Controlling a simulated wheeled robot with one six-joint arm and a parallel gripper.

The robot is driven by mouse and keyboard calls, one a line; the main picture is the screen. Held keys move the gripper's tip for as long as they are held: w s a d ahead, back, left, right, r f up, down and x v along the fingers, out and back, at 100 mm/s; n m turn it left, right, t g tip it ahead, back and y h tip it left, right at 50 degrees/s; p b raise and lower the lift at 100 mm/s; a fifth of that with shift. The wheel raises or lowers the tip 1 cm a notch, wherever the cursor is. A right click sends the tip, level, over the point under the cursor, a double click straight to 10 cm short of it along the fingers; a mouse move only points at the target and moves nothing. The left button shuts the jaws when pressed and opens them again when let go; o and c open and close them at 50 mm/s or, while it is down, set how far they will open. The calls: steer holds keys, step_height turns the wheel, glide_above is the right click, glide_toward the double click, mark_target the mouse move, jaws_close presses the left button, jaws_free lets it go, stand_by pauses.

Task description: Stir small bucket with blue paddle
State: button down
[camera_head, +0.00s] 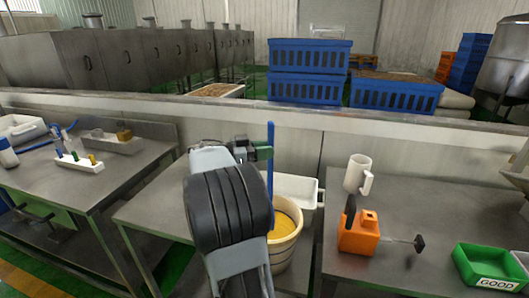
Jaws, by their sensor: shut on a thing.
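The small bucket (290,252) is cream-coloured with a yellow-orange content and stands on the middle metal table. The blue paddle (270,185) is upright, a long thin shaft rising well above the bucket. Its lower part runs down over the bucket's opening at the left side; its lower end is hidden behind my arm, so I cannot tell how deep it reaches. My gripper (265,151) is shut on the upper shaft of the paddle, above the bucket. My arm hides the bucket's left side.
A white tub (306,190) stands right behind the bucket. The right table holds a white jug (356,174), an orange block (358,236), a black-headed tool (419,244) and a green tray (468,270). A low pale wall (400,124) runs behind the tables.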

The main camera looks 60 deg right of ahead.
step_height(320, 180, down, 14)
steer(key=b, duration=1.6)
steer(key=shift+s, duration=0.1)
